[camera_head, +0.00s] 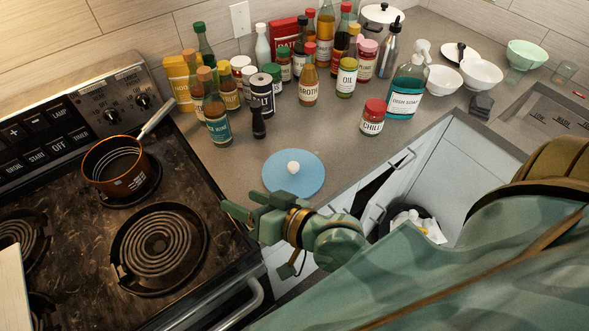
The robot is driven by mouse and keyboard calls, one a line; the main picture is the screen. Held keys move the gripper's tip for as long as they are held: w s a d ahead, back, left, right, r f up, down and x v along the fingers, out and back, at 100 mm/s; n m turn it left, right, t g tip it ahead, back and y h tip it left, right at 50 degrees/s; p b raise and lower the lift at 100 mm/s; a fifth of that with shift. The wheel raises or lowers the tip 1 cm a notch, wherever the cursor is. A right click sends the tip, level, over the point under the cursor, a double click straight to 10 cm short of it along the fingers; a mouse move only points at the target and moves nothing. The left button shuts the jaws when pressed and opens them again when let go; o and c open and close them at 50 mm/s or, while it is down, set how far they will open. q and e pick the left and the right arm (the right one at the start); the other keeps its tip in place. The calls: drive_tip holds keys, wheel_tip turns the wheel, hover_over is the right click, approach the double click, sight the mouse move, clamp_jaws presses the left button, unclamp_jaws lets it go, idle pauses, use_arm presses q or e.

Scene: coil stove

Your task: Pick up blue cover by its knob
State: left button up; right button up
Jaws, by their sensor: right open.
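The blue cover (312,178) is a flat round disc lying on the grey counter near its front edge, right of the stove. Its small white knob (293,168) points up from the middle. My right gripper (238,209) is green and open. Its fingers point left and lie just in front of the cover in the picture, over the counter's front edge. It holds nothing, and the knob is clear of it. My left gripper does not show.
A coil stove (160,246) with a copper pot (115,168) stands at left. Several bottles and jars crowd the counter behind the cover. A chili jar (373,118) and a soap bottle (405,90) stand right of it. White bowls (480,75) are farther right. The counter around the cover is clear.

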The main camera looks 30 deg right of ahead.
drive_tip(key=w+d+r+m+t+h, duration=0.25)
drive_tip(key=m+h, duration=0.25)
drive_tip(key=m, duration=0.8)
drive_tip(key=w+d+r+m+t+h, duration=0.15)
drive_tip(key=m+t+h, duration=0.25)
drive_tip(key=m, duration=0.9)
drive_tip(key=m+g+h, duration=0.5)
drive_tip(key=m+g, duration=0.4)
drive_tip(key=m, duration=0.7)
approach(293, 166)
drive_tip(key=w+b, duration=0.1)
drive_tip(key=b, duration=0.1)
drive_tip(key=w+f+b, duration=0.1)
drive_tip(key=b, duration=0.1)
drive_tip(key=shift+d, duration=0.35)
drive_tip(key=b+x, duration=0.1)
drive_tip(key=x, duration=0.1)
drive_tip(key=b+x, duration=0.1)
drive_tip(key=x, duration=0.2)
drive_tip(key=shift+s+d+f, duration=0.15)
drive_tip(key=shift+s+d, duration=0.05)
drive_tip(key=shift+d, duration=0.05)
drive_tip(key=shift+w+d, duration=0.2)
drive_tip(key=shift+w, duration=0.05)
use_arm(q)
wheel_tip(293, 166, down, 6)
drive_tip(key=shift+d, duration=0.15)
